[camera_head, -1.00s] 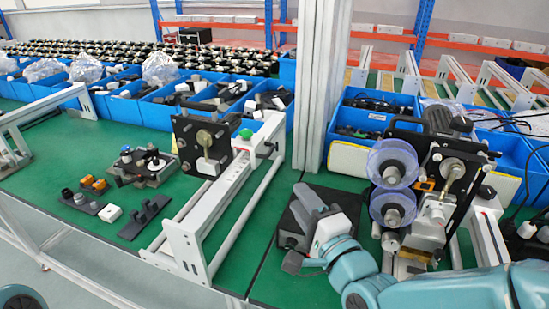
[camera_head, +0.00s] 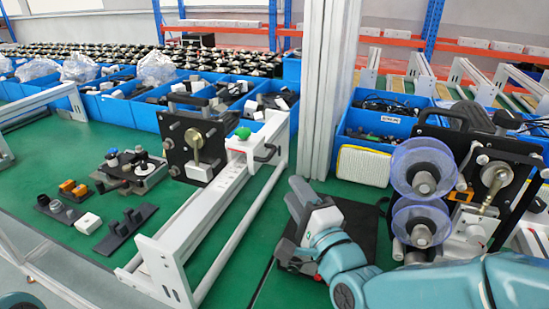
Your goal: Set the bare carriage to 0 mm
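A white rail frame (camera_head: 215,205) runs from the front left toward the middle. A white block with a green knob (camera_head: 243,133) sits near its far end, beside a black plate (camera_head: 176,140) with a brass-coloured part. I cannot tell which part is the bare carriage, and no scale can be read. My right gripper (camera_head: 284,222) is over a dark flat pad, right of the rail frame and apart from it. Its grey fingers look spread, with nothing seen between them. My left gripper is not in view; only a bit of teal shows at the lower left corner.
A machine with two clear blue-rimmed reels (camera_head: 421,226) stands right of my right gripper. A white upright post (camera_head: 324,95) rises behind. A metal fixture (camera_head: 132,170) and small grey and orange parts lie left on the green bench. Blue bins (camera_head: 375,121) line the back.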

